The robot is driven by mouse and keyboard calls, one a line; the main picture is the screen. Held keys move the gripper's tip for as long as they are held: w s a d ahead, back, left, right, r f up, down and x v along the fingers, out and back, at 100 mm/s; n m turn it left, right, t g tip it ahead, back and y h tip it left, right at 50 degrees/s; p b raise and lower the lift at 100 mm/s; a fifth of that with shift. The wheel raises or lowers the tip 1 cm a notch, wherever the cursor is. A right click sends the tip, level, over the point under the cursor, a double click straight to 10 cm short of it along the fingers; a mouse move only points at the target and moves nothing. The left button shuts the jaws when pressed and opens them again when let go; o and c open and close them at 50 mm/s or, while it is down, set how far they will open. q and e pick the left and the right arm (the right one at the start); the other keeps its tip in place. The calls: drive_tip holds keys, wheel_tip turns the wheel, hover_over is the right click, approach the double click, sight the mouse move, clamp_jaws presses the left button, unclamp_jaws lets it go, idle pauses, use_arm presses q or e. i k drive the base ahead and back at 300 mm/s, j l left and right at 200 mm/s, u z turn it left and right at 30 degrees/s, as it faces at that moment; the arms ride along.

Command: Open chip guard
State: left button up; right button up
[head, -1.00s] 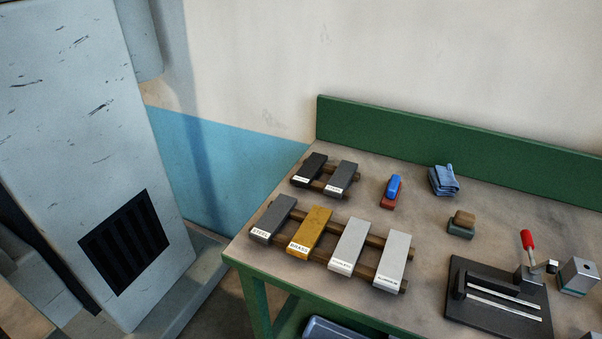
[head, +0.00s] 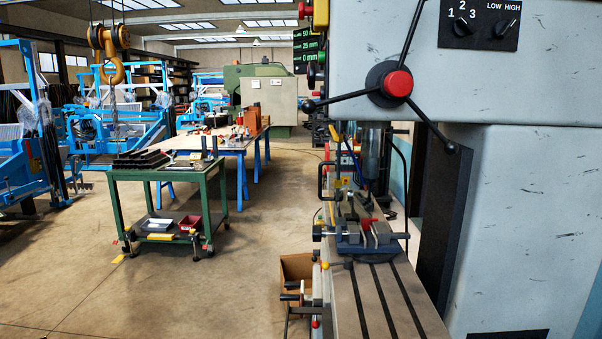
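A large grey drilling or milling machine (head: 520,85) fills the right side of the head view. Its spindle area (head: 372,150) hangs above a vise (head: 362,235) on a slotted table (head: 375,295). A dark, handle-like frame (head: 322,182) stands at the left of the spindle area. It may be part of the chip guard, but the guard's panel and whether it is open or shut are too small and crowded to tell. Neither of my grippers is in view.
A three-spoke feed lever with a red hub (head: 398,84) sticks out from the machine head. A cardboard box (head: 296,268) stands on the floor beside the machine. A green cart (head: 165,180) stands farther left. The floor (head: 180,290) between is clear.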

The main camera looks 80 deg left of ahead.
sight(342, 170)
drive_tip(key=k+j+u, duration=0.15)
drive_tip(key=u, duration=0.3)
drive_tip(key=k+j+u, duration=0.1)
drive_tip(key=j+u, duration=0.15)
drive_tip(key=u, duration=0.2)
drive_tip(key=j+u, duration=0.2)
drive_tip(key=u, duration=0.9)
drive_tip(key=k+j, duration=0.05)
